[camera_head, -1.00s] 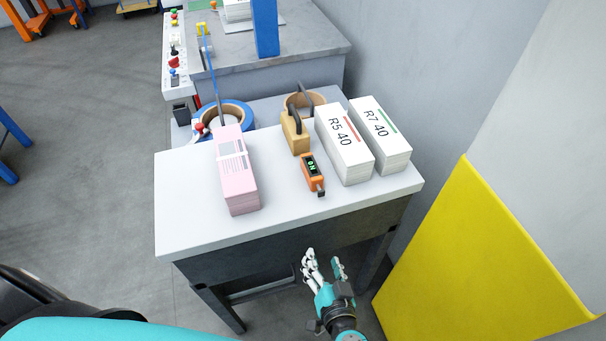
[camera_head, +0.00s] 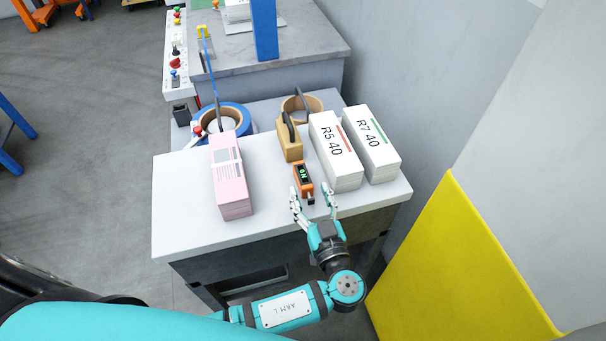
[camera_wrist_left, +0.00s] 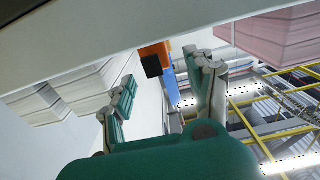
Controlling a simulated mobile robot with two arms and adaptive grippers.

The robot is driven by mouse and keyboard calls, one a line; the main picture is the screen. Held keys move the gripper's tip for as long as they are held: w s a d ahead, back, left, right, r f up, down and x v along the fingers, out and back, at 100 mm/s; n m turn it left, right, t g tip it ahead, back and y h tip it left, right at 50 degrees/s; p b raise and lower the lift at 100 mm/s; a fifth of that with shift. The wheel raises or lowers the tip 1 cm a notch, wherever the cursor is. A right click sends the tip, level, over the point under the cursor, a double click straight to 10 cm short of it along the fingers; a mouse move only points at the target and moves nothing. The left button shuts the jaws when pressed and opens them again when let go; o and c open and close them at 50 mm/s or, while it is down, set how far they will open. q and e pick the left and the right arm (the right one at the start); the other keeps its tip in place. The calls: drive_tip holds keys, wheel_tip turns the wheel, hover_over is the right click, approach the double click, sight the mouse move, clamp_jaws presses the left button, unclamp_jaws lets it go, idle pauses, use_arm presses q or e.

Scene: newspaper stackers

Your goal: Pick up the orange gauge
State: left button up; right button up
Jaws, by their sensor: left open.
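The orange gauge (camera_head: 303,178) has a dark display with green characters and lies on the white table top (camera_head: 187,225) near its front edge. My left gripper (camera_head: 312,195) is open at the gauge's near end, with one finger on each side of that end in the picture. I cannot tell whether it touches the gauge. In the left wrist view, the gauge (camera_wrist_left: 153,54) shows its orange body and black end, beyond and between the spread fingers of the left gripper (camera_wrist_left: 165,95). My right gripper is not in view.
White stacks marked R5 40 (camera_head: 335,152) and R7 40 (camera_head: 371,145) stand close to the gauge's right. A pink stack (camera_head: 231,180) lies to the left, with bare table between. A yellow panel (camera_head: 450,270) stands at right.

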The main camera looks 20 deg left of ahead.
sight(304, 178)
use_arm(q)
drive_tip(key=p+x, duration=0.2)
drive_tip(key=x, duration=0.3)
drive_tip(key=shift+p, duration=0.3)
drive_tip(key=shift+w+a+f, duration=0.1)
drive_tip(key=shift+w+f, duration=0.05)
drive_tip(key=shift+w, duration=0.05)
drive_tip(key=c, duration=1)
clamp_jaws()
